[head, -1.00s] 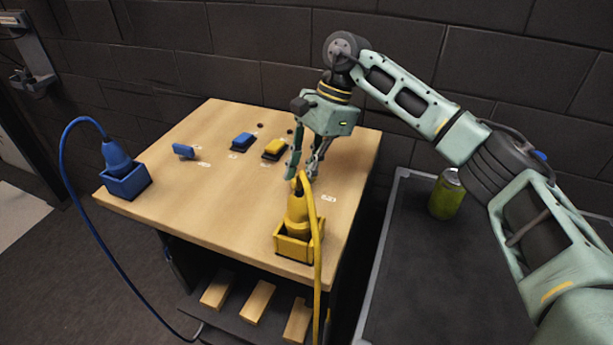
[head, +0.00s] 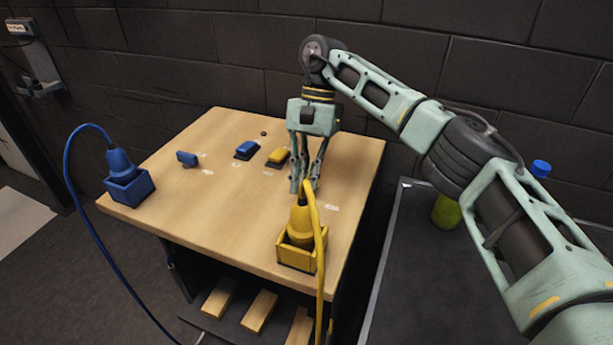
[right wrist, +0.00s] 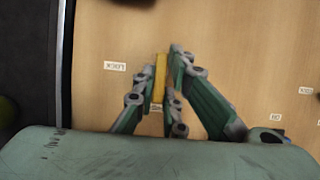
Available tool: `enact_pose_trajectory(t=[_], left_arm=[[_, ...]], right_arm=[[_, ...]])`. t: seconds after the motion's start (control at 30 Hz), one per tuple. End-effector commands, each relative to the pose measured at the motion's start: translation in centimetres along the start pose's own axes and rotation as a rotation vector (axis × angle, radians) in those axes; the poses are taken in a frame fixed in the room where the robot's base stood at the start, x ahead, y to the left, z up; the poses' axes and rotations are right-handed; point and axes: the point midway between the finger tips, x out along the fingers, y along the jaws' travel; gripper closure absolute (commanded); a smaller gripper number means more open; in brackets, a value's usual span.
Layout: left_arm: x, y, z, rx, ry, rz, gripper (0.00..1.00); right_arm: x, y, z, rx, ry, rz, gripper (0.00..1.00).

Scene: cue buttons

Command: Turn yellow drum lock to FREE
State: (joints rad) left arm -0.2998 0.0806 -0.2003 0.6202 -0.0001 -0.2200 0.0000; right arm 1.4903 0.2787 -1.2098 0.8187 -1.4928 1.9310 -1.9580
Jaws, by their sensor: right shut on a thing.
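The yellow drum lock (right wrist: 160,78) shows in the right wrist view as a narrow yellow bar between my right fingertips. It lies upright in that picture, its lower end towards a small label (right wrist: 157,107) that my finger partly hides. A label that looks like LOCK (right wrist: 115,66) lies to its left. My right gripper (right wrist: 165,75) is shut on the bar. In the head view my right gripper (head: 304,188) points down at the table just behind the yellow plug (head: 299,222), and the lock is hidden there. My left gripper is not in view.
The yellow plug stands in a yellow socket box (head: 297,258) at the front, its cable in front. A blue plug (head: 120,162) stands at the left. A blue handle (head: 187,158), blue button (head: 246,149) and yellow button (head: 278,156) lie farther back. A green can (head: 446,212) is at right.

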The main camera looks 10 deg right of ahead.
Motion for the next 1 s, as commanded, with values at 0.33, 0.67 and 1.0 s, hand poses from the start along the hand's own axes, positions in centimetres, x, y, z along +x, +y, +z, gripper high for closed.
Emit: enact_pose_trajectory(t=[0.33,0.67,1.0], left_arm=[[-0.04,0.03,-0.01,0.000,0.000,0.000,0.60],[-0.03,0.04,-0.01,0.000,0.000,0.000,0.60],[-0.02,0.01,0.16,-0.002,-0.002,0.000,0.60]], right_arm=[[-0.30,-0.09,0.01,-0.008,0.005,-0.003,1.00],[-0.16,-0.05,0.01,-0.007,0.003,-0.001,0.70],[-0.57,-0.10,0.02,-0.006,0.003,0.000,0.70]])
